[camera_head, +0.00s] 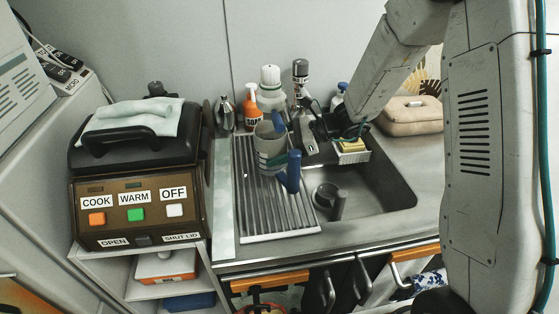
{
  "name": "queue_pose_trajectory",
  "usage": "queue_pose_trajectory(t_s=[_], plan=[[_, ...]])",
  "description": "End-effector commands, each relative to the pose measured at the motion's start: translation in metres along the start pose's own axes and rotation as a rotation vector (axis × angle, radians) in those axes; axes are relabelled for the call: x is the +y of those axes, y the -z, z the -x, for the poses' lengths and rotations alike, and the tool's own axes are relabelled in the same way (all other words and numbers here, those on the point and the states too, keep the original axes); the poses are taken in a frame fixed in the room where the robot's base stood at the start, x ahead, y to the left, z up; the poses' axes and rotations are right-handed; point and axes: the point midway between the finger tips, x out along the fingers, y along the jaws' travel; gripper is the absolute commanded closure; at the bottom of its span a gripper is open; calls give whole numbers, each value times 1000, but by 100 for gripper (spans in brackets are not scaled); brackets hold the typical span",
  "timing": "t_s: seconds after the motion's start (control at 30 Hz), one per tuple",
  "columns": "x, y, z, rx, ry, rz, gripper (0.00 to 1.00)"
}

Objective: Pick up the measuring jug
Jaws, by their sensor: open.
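The measuring jug (270,150) is a grey, see-through cup with a blue handle on its right, toward the front. It stands upright on the ribbed drainboard left of the sink. Another blue part shows at its rim; I cannot tell what it is. My gripper (306,130) is open, just right of and behind the jug, above the sink's back left edge. I cannot tell whether a finger touches the jug. The gripper's far side is partly hidden by my arm.
Bottles, including an orange soap dispenser (252,113), stand close behind the jug. The sink basin (375,200) is to its right, with a sponge (351,146) at the back. A brown cooker (135,205) stands left. A beige case (411,114) lies at the back right.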

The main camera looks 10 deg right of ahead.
Motion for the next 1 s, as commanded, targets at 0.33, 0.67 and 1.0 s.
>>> queue_pose_trajectory(t_s=[0.33,0.67,1.0], plan=[[0,0,-13,0,0,0,0],[0,0,-13,-1,0,1,66],[-1,-8,-10,-1,1,3,66]])
